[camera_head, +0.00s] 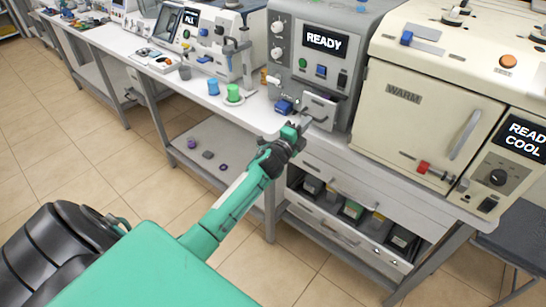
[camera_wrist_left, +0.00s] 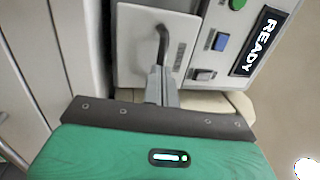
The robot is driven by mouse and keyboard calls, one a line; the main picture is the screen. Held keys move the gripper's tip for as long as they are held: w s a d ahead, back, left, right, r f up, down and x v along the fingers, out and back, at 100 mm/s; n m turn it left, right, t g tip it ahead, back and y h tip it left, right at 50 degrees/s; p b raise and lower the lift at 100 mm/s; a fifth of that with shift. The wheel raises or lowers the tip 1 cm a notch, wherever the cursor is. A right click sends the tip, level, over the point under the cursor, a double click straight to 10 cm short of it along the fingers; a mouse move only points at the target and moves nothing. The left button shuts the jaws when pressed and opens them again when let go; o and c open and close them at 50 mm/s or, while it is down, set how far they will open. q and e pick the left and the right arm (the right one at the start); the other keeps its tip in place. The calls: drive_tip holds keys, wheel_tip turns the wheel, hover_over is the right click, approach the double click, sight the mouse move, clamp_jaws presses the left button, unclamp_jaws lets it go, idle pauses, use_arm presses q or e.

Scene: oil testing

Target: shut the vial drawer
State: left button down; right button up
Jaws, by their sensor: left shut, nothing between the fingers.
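The vial drawer appears to be the small grey front with a dark bar handle (camera_head: 322,104) low on the grey machine marked READY. In the left wrist view, its pale front (camera_wrist_left: 140,60) fills the middle, with the curved handle ahead of the fingers. My left gripper (camera_head: 304,126) is at this front, fingers shut with nothing between them. In the wrist view, the gripper (camera_wrist_left: 162,75) has its tips close to the front, just below the handle. I cannot tell whether they touch, or whether the drawer is fully flush. My right gripper is not in view.
The cream oven marked WARM (camera_head: 415,120) stands right of the machine. Below the bench, an open lower drawer (camera_head: 340,232) holds several dark containers. Floor at left is clear.

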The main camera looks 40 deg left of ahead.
sight(317, 113)
use_arm(q)
drive_tip(key=w+b, duration=0.1)
drive_tip(key=w, duration=0.2)
drive_tip(key=shift+w+d+f, duration=0.1)
drive_tip(key=shift+w+d, duration=0.05)
drive_tip(key=shift+r, duration=0.4)
drive_tip(key=shift+w+r, duration=0.1)
